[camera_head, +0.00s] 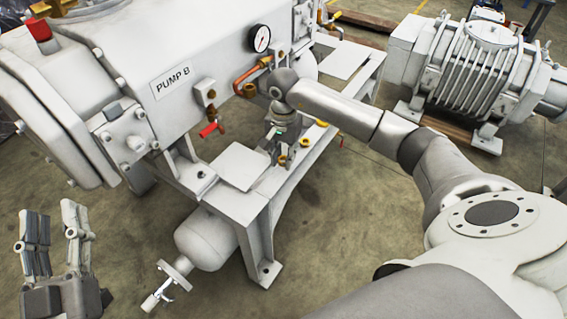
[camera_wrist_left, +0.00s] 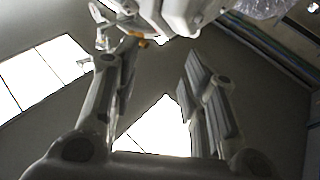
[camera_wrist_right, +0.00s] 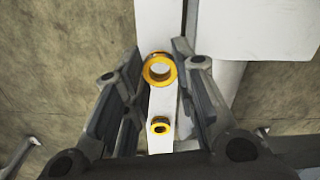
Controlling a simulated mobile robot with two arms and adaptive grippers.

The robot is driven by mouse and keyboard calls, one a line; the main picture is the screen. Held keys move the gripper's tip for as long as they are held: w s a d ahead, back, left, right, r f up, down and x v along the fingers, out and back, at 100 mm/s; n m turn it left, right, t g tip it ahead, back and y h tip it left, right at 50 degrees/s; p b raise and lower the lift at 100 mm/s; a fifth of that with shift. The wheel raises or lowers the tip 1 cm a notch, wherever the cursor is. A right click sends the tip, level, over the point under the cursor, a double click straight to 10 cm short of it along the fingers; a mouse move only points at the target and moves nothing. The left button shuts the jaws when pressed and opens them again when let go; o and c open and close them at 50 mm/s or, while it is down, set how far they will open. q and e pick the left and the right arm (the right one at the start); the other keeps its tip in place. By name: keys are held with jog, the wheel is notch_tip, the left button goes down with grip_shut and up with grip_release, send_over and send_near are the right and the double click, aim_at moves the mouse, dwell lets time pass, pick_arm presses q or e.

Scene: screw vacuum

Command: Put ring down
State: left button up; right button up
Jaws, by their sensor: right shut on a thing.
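My right gripper (camera_wrist_right: 158,60) is shut on a yellow ring (camera_wrist_right: 159,72), which shows between its fingertips over a pale beam of the pump stand. A smaller-looking yellow ring (camera_wrist_right: 160,125) lies on that beam. In the head view my right gripper (camera_head: 272,146) points down over the stand, in front of the pump. Yellow rings (camera_head: 304,142) show on the stand beside it; I cannot tell there which one it holds. My left gripper (camera_head: 52,213) is open and empty at the lower left, fingers up, apart from the pump.
The big white PUMP B (camera_head: 150,110) stands close behind my right gripper, with a gauge (camera_head: 259,38) and a red-handled valve (camera_head: 208,130). A flat plate (camera_head: 240,166) lies on the stand. A ribbed motor (camera_head: 470,65) stands at the right. The floor in front is clear.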

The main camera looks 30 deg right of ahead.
aim_at(283, 159)
notch_tip(283, 159, down, 2)
jog(key=shift+f+b, duration=0.25)
jog(key=shift+b, duration=0.15)
pick_arm(q)
jog(key=r+t, duration=0.1)
jog(key=s+r+t, duration=0.1)
jog(key=s+r+t+h, duration=0.1)
jog(key=r, duration=0.1)
jog(key=shift+s+r, duration=0.1)
pick_arm(e)
jog(key=shift+f, duration=0.1)
jog(key=shift+f, duration=0.15)
jog(key=o, duration=0.5)
pick_arm(q)
jog(key=shift+s+r, duration=0.25)
jog(key=shift+r, duration=0.05)
